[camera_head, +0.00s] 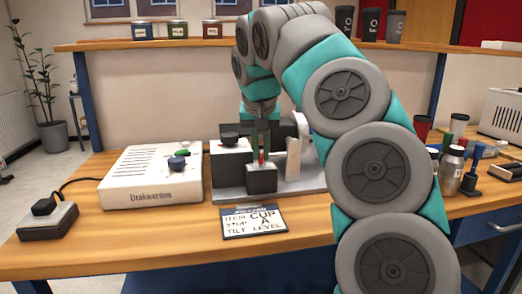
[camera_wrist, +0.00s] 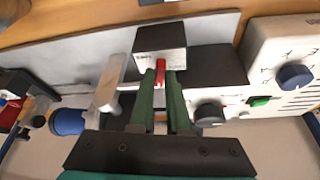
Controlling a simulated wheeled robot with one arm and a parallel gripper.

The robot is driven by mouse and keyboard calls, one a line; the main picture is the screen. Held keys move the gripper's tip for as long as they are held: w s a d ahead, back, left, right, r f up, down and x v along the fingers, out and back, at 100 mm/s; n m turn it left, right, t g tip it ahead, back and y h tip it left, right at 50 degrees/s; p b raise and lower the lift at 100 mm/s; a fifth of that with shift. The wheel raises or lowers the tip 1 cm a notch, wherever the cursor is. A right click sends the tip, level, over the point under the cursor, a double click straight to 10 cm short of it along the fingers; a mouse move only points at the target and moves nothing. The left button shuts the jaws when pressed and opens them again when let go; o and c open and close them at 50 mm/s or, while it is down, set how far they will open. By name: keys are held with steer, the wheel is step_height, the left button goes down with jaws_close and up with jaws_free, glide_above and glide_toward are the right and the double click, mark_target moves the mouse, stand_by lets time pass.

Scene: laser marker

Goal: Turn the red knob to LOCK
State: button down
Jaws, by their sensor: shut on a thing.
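The red knob (camera_wrist: 160,72) is a small red lever on the face of a black block with a light label (camera_wrist: 160,42). In the wrist view it sits between the two green fingers of my gripper (camera_wrist: 161,80), which are shut on it. The label's lettering is too small to read. In the head view the red knob (camera_head: 262,156) shows as a thin upright bit at the top of the black block (camera_head: 262,181), with my gripper (camera_head: 261,146) reaching down onto it from above.
A white control box (camera_head: 150,178) with a blue knob and a green button stands left of the marker's grey base plate (camera_head: 310,184). A sign (camera_head: 254,222) lies in front. A black dial (camera_wrist: 209,114) is beside my fingers. Bottles (camera_head: 449,170) stand at the right.

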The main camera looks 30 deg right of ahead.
steer(key=shift+d+n, duration=0.1)
steer(key=shift+n, duration=0.5)
steer(key=shift+n+y, duration=0.5)
steer(key=shift+n, duration=0.4)
steer(key=c, duration=0.9)
jaws_free()
